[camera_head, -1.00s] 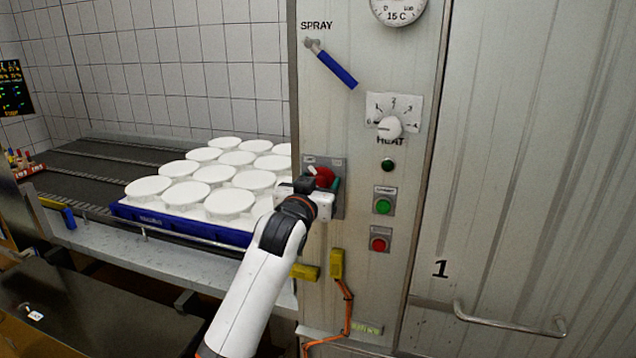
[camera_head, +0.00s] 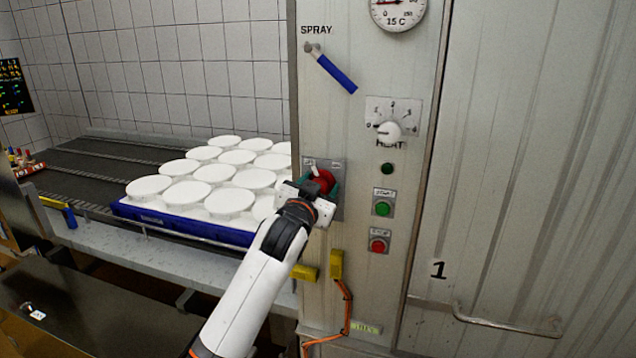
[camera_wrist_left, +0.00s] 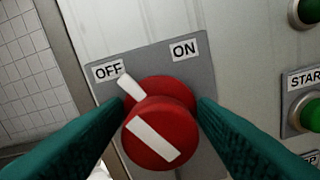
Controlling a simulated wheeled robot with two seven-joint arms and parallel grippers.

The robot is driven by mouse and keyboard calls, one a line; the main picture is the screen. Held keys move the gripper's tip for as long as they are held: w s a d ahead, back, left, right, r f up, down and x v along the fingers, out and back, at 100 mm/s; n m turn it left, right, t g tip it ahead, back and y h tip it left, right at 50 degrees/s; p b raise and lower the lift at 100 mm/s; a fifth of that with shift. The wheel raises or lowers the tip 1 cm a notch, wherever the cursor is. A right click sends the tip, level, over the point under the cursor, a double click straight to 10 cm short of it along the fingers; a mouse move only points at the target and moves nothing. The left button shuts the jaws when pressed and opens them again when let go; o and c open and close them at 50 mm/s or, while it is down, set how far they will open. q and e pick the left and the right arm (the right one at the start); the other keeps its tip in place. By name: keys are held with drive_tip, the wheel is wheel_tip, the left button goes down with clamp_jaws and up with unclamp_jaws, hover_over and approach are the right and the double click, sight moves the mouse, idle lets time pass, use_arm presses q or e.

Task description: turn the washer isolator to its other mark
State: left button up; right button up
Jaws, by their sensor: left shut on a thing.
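The washer isolator is a red knob (camera_head: 325,179) on a grey plate (camera_head: 338,208) on the steel cabinet's left part. In the left wrist view the red knob (camera_wrist_left: 152,140) has a white bar on its face and a white pointer at its edge. The pointer aims up-left at the OFF label (camera_wrist_left: 108,70); the ON label (camera_wrist_left: 184,49) is up-right, away from it. My left gripper (camera_head: 318,187) is shut on the knob, with a green finger on each side of it in the left wrist view. My right gripper is not in view.
A blue SPRAY lever (camera_head: 337,74) and a HEAT dial (camera_head: 389,130) are above. A green START button (camera_head: 383,207) and a red button (camera_head: 378,245) sit to the right. White moulds (camera_head: 230,200) in a blue tray (camera_head: 185,229) stand close left on the conveyor.

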use_arm(q)
drive_tip(key=m+p, duration=0.1)
drive_tip(key=m, duration=0.2)
drive_tip(key=shift+m+p, duration=0.35)
drive_tip(key=shift+m, duration=0.05)
drive_tip(key=m+p, duration=0.1)
drive_tip(key=m, duration=0.2)
drive_tip(key=shift+m+p, duration=0.3)
drive_tip(key=m+p, duration=0.1)
drive_tip(key=m, duration=0.2)
drive_tip(key=shift+d+m+p, duration=0.1)
drive_tip(key=shift+m+p, duration=0.2)
drive_tip(key=shift+p, duration=0.05)
drive_tip(key=shift+f+m+p, duration=0.15)
drive_tip(key=shift+m+p, duration=0.25)
drive_tip(key=shift+m, duration=0.55)
drive_tip(key=shift+f+m+p, duration=0.1)
drive_tip(key=shift+m+p, duration=0.25)
drive_tip(key=shift+m, duration=0.6)
drive_tip(key=o, duration=0.6)
drive_tip(key=shift+o, duration=0.2)
